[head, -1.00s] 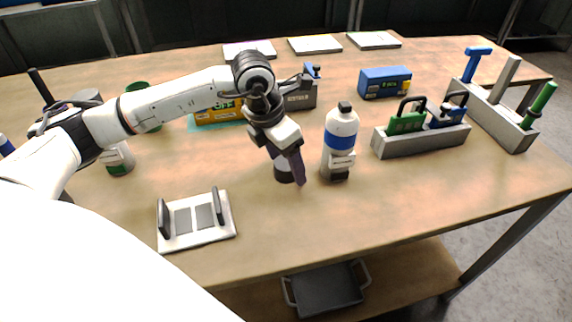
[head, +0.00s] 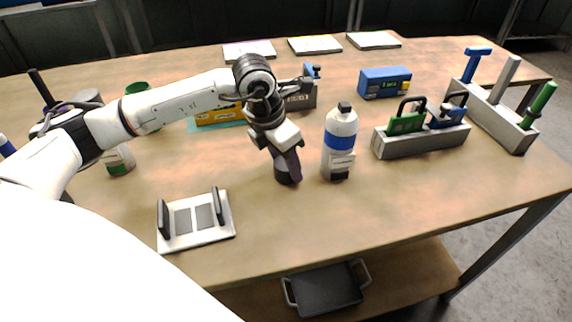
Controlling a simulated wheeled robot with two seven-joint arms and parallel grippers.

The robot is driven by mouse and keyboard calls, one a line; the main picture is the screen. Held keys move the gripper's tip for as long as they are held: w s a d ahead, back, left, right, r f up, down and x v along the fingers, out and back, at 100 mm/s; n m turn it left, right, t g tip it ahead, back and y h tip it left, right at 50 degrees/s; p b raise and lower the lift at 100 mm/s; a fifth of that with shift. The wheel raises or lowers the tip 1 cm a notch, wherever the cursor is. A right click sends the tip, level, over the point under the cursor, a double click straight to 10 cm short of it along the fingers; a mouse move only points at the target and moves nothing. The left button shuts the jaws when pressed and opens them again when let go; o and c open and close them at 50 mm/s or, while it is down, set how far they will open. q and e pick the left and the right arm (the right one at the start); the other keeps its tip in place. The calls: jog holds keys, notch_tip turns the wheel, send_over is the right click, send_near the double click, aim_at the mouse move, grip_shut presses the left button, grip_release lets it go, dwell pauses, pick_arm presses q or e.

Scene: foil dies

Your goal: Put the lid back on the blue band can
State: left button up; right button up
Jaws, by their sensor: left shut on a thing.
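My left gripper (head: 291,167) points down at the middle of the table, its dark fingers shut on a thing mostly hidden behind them. A short dark cylinder (head: 283,174) shows just behind and below the fingers; whether it is held or stands on the table is unclear. Right of it, apart from the fingers, a white container with a blue band (head: 340,143) stands upright with a black top. I cannot make out a separate lid. My right gripper is not in view.
A white stand with dark uprights (head: 196,219) lies at the front left. A grey caddy (head: 421,142) with green and blue items and a tool rack (head: 506,126) stand at the right. A blue box (head: 385,82) is behind. The front middle of the table is clear.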

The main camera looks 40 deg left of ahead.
pick_arm(q)
notch_tip(320, 180, up, 10)
dwell(0.4)
jog(key=s+d+f+m+g, duration=0.1)
jog(key=s+d+m+g, duration=0.1)
jog(key=m, duration=0.7)
jog(key=s+d+f+m+g, duration=0.1)
jog(key=s+d+m, duration=0.3)
jog(key=m, duration=0.6)
jog(key=s+d+f+m+g, duration=0.2)
jog(key=s+d+m, duration=0.1)
jog(key=m, duration=0.6)
jog(key=shift+s+d+f+g, duration=0.3)
jog(key=shift+s+d, duration=0.05)
jog(key=shift+s, duration=0.2)
jog(key=m, duration=0.1)
jog(key=s+m, duration=0.1)
jog(key=m, duration=0.1)
jog(key=m+y, duration=0.1)
jog(key=shift+s+d+f, duration=0.15)
jog(key=shift+s+f, duration=0.1)
jog(key=shift+s, duration=0.05)
